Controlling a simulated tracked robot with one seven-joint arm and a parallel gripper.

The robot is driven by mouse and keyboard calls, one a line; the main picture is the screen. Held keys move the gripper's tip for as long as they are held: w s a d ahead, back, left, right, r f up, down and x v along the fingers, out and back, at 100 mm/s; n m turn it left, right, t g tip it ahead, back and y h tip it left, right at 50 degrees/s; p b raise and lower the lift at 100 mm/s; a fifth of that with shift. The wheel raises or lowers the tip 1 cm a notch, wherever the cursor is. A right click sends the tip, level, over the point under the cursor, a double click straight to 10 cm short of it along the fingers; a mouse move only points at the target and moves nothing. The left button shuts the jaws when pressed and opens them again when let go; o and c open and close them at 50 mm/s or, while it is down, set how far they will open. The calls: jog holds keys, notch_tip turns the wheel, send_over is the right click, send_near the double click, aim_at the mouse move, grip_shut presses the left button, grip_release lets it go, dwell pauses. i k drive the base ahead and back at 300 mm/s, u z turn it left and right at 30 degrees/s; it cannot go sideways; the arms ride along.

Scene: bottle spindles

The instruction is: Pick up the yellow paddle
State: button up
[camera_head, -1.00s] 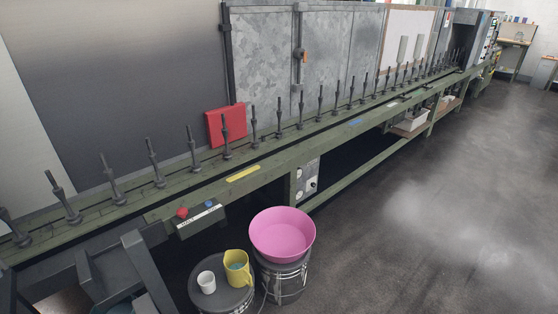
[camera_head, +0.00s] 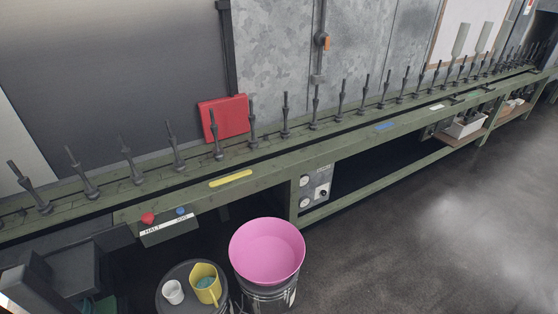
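The yellow paddle (camera_head: 230,178) is a thin, flat yellow strip. It lies on the front ledge of the long green bench (camera_head: 345,140), left of the middle of the head view. It is below the row of dark spindles and to the right of the red and blue buttons. Nothing covers it. My gripper is not in view.
Dark upright spindles (camera_head: 285,115) line the bench. A red panel (camera_head: 225,116) leans behind them. Grey floor (camera_head: 430,235) is clear at right.

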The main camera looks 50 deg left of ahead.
aim_at(226, 180)
jog(key=i, duration=1)
jog(key=u, duration=2.75)
jog(key=i, duration=1)
jog(key=z, duration=0.15)
jog(key=k, duration=0.8)
